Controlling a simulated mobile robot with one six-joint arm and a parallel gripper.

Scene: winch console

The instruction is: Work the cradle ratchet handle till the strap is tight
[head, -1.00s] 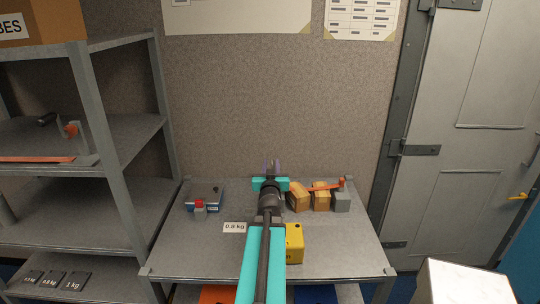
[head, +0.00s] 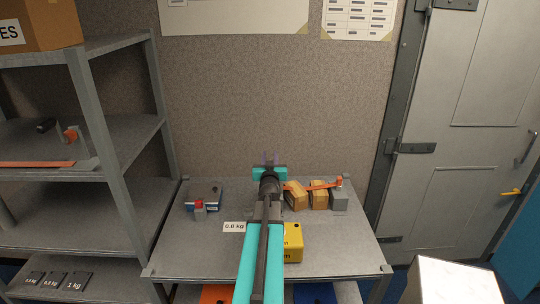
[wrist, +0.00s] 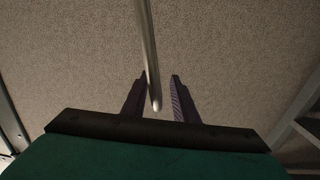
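My gripper (head: 268,159) is raised over the back of the bench in the head view, its fingers pointing up and away. In the wrist view my gripper (wrist: 158,97) is open. A bare metal rod (wrist: 149,45) comes down between its fingers, closer to the left one; I cannot tell whether they touch. In the head view my arm hides whatever the rod belongs to. An orange bar or strap (head: 322,187) runs over the wooden blocks (head: 318,196) to a grey block (head: 339,200) at the right. Whether this is the ratchet and its strap I cannot tell.
The bench (head: 210,258) also holds a blue box with a red part (head: 203,198), a yellow block (head: 293,243) partly behind my arm, and a 0.8 kg label (head: 234,227). A grey shelf unit (head: 112,125) stands left, a door (head: 470,145) right. A white box (head: 452,282) is front right.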

